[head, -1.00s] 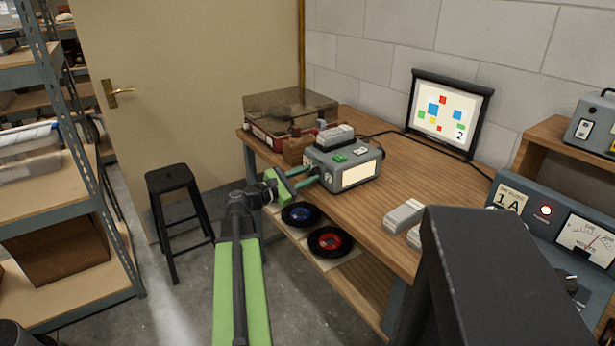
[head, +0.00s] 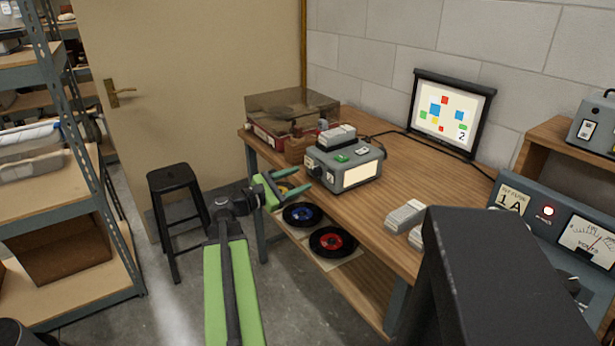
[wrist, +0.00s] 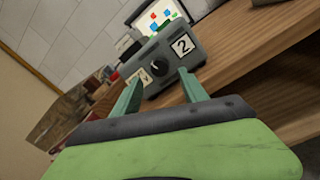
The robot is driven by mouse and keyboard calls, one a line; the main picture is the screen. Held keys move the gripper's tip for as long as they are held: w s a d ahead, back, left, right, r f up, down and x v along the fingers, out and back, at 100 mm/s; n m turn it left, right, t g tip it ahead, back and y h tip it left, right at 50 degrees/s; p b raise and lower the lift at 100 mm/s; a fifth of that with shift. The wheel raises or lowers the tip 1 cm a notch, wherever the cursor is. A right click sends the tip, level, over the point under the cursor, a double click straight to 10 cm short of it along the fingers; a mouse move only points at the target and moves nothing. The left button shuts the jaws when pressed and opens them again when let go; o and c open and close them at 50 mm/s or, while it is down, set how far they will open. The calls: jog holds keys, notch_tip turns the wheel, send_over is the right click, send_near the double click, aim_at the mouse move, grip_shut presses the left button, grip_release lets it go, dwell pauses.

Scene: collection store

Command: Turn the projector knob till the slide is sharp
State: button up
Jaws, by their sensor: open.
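The grey projector (head: 344,166) stands on the wooden table, with its pale lit panel facing front. In the wrist view, its dark round knob (wrist: 159,68) is on the grey face (wrist: 172,52), beside a card marked 2 (wrist: 183,45). My gripper (head: 302,179) is open and empty, just left of the projector and apart from it. In the wrist view, the gripper fingers (wrist: 160,75) stand on either side of the knob in the picture. The screen (head: 451,112) shows coloured squares and a 2; their edges look clear at this size.
A record player with a smoky lid (head: 292,108) stands behind the projector. Records (head: 332,242) lie on the lower shelf under my gripper. A black stool (head: 178,205) is on the left. A meter console (head: 560,230) is at right.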

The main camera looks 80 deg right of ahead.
jog(key=v, duration=1.3)
jog(key=shift+f, duration=0.1)
jog(key=w+a+f+n+t+h, duration=0.1)
jog(key=w+a+n+t+h, duration=0.35)
jog(key=w, duration=1.25)
jog(key=w+a+f+t+y, duration=0.2)
jog(key=w+a+f+t, duration=0.15)
jog(key=w+a, duration=0.45)
jog(key=w+a+f+t+y, duration=0.2)
jog(key=w+a+f, duration=0.35)
jog(key=a, duration=0.35)
jog(key=w+a+f+m+t+y, duration=0.1)
jog(key=w+a+f+m+y, duration=0.3)
jog(key=a, duration=0.8)
jog(key=a+f+m+t+y, duration=0.1)
jog(key=a+f+y, duration=0.4)
jog(key=a, duration=0.8)
jog(key=w+a+f+m+t+y, duration=0.1)
jog(key=w+a+f+m+y, duration=0.3)
jog(key=a, duration=0.8)
notch_tip(320, 180, up, 18)
jog(key=s+p, duration=0.2)
jog(key=p, duration=1.7)
